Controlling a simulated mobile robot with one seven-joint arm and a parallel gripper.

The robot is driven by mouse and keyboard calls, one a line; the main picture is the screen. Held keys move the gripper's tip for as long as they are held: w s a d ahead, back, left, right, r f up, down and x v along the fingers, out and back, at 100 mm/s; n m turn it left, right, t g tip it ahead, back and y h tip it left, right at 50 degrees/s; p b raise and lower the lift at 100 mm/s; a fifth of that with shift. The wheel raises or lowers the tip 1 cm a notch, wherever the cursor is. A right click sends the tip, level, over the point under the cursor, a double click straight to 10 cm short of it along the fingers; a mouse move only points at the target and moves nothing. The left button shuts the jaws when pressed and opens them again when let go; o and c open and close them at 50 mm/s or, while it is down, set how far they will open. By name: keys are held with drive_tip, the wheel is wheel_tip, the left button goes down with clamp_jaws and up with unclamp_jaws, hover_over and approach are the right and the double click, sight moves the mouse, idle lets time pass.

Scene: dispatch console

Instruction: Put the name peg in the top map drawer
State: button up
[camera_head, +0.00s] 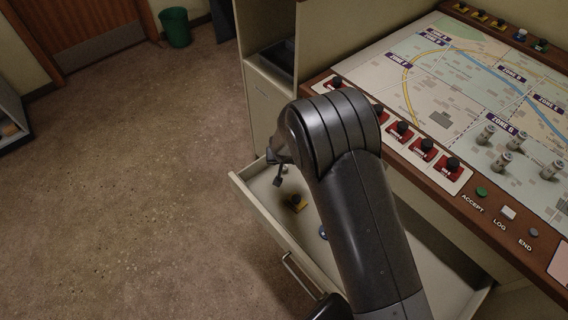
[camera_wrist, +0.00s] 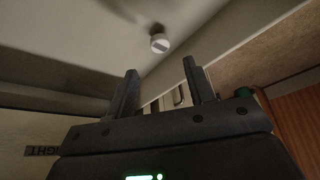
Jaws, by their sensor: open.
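An open cream drawer (camera_head: 262,222) juts out under the console, with a handle on its front. My gripper (camera_head: 279,172) is over the drawer's far left end, pointing down, open with nothing between its fingers. In the wrist view its two fingers (camera_wrist: 163,90) stand apart. A small white round piece with a grey stripe (camera_wrist: 160,43), possibly a name peg, shows just beyond the fingertips, by a drawer wall. I cannot tell whether it rests on the floor of the drawer. My arm hides much of the drawer.
Several grey pegs (camera_head: 502,161) stand on the map (camera_head: 470,80). Red tiles with black knobs (camera_head: 423,150) line the console edge. The floor at left is clear.

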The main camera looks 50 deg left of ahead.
drive_tip(key=shift+v, duration=1.95)
drive_tip(key=w+d+r+m+t, duration=0.1)
drive_tip(key=w+d+r+m, duration=0.1)
drive_tip(key=w+d+r, duration=0.65)
drive_tip(key=w+d+r+m, duration=0.2)
drive_tip(key=w+d+r, duration=0.4)
drive_tip(key=d+r, duration=0.55)
drive_tip(key=w+d+r+m+h, duration=0.1)
drive_tip(key=d+r, duration=0.7)
drive_tip(key=d, duration=0.4)
drive_tip(key=s+d+r+m+t+h, duration=0.1)
drive_tip(key=s+d+r, duration=0.25)
drive_tip(key=d, duration=0.55)
drive_tip(key=s+d+r+m, duration=0.2)
drive_tip(key=d+r, duration=0.2)
drive_tip(key=d, duration=0.4)
drive_tip(key=s+d+r+m+h, duration=0.1)
drive_tip(key=s+d+m, duration=0.1)
drive_tip(key=s+d, duration=0.9)
drive_tip(key=shift+s+d+r+t+h, duration=0.2)
drive_tip(key=shift+s+d+t+h, duration=0.15)
drive_tip(key=shift+s, duration=0.4)
